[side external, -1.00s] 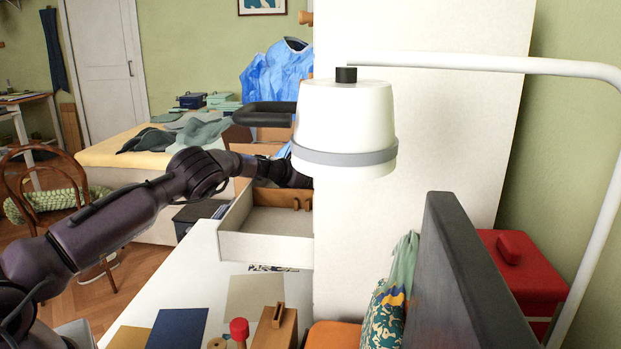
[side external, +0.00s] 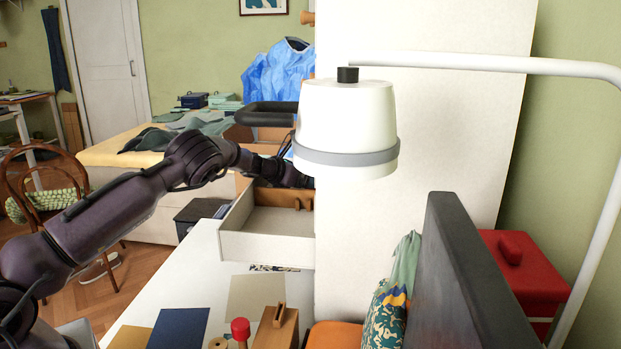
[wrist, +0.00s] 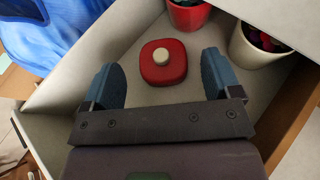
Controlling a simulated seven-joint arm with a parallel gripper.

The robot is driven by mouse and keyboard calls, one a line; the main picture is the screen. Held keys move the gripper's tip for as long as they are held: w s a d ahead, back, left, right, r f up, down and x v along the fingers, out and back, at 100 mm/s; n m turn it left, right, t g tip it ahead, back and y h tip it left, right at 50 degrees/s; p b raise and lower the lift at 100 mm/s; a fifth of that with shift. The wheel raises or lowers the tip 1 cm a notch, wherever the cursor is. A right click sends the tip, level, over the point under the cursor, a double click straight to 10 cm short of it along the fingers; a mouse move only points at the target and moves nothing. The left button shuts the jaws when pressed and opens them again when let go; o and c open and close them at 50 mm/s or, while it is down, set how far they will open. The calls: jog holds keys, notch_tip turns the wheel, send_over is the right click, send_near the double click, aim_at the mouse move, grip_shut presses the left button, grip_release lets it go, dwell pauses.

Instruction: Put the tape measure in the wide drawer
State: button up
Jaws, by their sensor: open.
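The red, rounded-square tape measure (wrist: 175,72) with a cream button on top lies on a pale floor in the wrist view. My gripper (wrist: 161,72) is open, its two blue fingers to the left and right of the tape measure, with gaps on both sides. An open pale drawer (side external: 262,247) with a wooden divider juts from the tall white cabinet in the side view. My gripper and the tape measure are hidden there behind the lamp and cabinet. I cannot tell for certain whether the pale floor belongs to this drawer.
A red pot (wrist: 189,14) and a white pot (wrist: 258,45) stand beyond the tape measure. A pale wall (wrist: 75,52) borders it on the left, a wooden edge (wrist: 294,107) on the right. The white lamp (side external: 345,120) hangs before the cabinet (side external: 440,140).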

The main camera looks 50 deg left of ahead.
jog(key=s+a+r+n+t+y, duration=0.15)
jog(key=r+n, duration=0.25)
jog(key=r, duration=0.5)
jog(key=s+r+n+y, duration=0.25)
jog(key=r+n, duration=0.25)
jog(key=r, duration=0.4)
jog(key=s+d+r+n+g+y, duration=0.25)
jog(key=s+r+n, duration=0.45)
jog(key=n, duration=0.4)
jog(key=s+d+f+n+g+h, duration=0.3)
jog(key=s+d+n, duration=0.5)
jog(key=s+d, duration=0.5)
jog(key=s+d+f+n+g+h, duration=0.3)
jog(key=s+d+f+n, duration=0.3)
jog(key=s+d, duration=0.7)
jog(key=s+n+g, duration=0.1)
jog(key=s+n, duration=0.1)
jog(key=s, duration=0.4)
jog(key=shift+s+d+f, duration=0.15)
jog(key=shift+s+d, duration=0.15)
jog(key=shift+d, duration=0.1)
jog(key=shift+h, duration=0.25)
